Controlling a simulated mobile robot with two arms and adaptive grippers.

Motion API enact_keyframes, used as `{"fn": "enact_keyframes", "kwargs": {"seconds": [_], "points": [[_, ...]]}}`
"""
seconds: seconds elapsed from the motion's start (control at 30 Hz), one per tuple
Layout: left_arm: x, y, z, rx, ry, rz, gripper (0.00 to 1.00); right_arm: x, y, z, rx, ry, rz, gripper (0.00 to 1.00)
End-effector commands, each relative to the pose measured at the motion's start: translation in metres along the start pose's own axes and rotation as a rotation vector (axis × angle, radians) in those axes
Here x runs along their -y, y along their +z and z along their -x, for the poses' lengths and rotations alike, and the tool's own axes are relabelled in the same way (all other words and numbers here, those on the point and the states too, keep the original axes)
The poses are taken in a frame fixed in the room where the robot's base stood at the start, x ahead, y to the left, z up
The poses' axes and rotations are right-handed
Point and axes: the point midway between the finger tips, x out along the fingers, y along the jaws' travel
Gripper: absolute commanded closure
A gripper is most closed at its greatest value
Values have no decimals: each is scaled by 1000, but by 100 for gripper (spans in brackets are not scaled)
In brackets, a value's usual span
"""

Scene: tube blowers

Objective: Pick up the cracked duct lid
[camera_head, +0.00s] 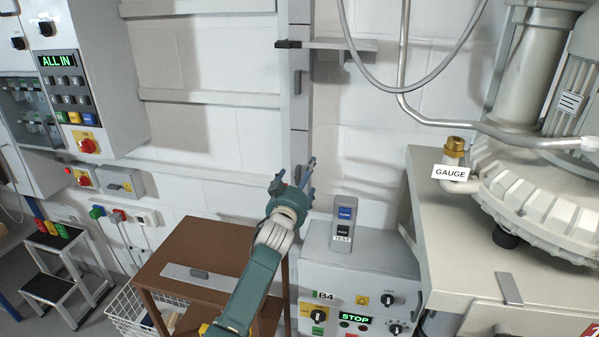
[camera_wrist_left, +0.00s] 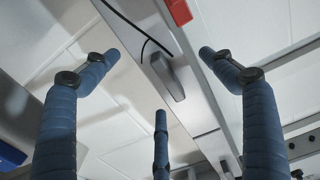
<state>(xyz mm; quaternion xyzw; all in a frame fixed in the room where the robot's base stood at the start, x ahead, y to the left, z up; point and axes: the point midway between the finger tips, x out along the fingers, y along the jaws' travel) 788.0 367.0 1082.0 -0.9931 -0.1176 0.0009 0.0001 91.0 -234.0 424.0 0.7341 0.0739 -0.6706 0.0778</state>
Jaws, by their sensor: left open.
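A pale vertical duct (camera_head: 298,110) runs down the wall in the head view, closed by lid sections with dark grips. In the left wrist view a duct lid (camera_wrist_left: 140,40) carries a grey oblong grip (camera_wrist_left: 168,76), and thin black curved lines run over it; I cannot tell whether these are cracks or cable. My left gripper (camera_head: 307,172) is in front of the duct's lower part. It is open, its blue fingers (camera_wrist_left: 158,60) spread around the view of the grip, with nothing between them. Its fingers hide part of the duct in the head view. My right gripper is not in view.
A control box (camera_head: 360,265) with a blue-marked device (camera_head: 344,222) stands right of my left arm. A machine bench (camera_head: 465,250) fills the right. A red block (camera_wrist_left: 180,11) is above the grip.

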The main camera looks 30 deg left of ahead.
Motion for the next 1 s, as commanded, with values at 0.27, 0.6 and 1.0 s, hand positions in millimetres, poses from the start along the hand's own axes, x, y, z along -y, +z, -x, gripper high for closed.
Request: {"fn": "enact_keyframes", "kwargs": {"seconds": [0.27,0.6,1.0], "points": [[0,0,0,0,0,0,41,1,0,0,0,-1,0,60],[0,0,0,-1,0,0,76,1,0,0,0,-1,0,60],[0,-10,9,-5,0,-1,77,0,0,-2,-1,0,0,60]]}}
